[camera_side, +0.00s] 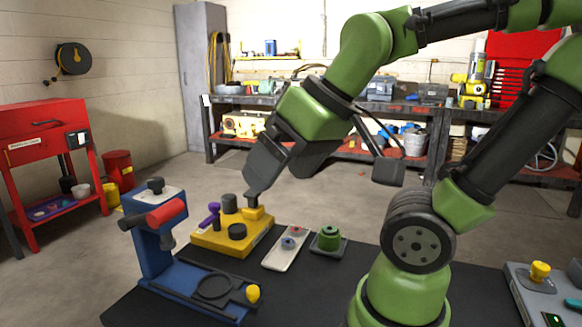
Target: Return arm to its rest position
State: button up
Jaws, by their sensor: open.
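My gripper (277,182) is dark grey and hangs from my green arm, fingers pointing down and left. It is open, and nothing shows between its fingers. One fingertip is over or against a small yellow block (252,213) at the right corner of a yellow base (215,240); I cannot tell if they touch. Black round parts (237,231) and a purple part (211,214) stand on that base. A green round part (329,238) sits on a dark square pad. A pale plate (275,260) with small parts lies between it and the yellow base.
A blue fixture (152,265) with a red cylinder (167,212) stands at the table's (300,300) left front. A grey box (535,300) with a yellow knob (539,271) is at right. Free air lies above the table. A workbench (330,145) stands behind.

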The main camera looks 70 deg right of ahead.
jog(key=shift+s+a+r+m+t+y, duration=0.15)
jog(key=shift+s+a+m+y, duration=0.15)
jog(key=shift+s+a, duration=0.2)
jog(key=shift+s+a+r+m+t+y, duration=0.15)
jog(key=shift+s+a+m+y, duration=0.2)
jog(key=shift+a, duration=0.25)
dwell(0.4)
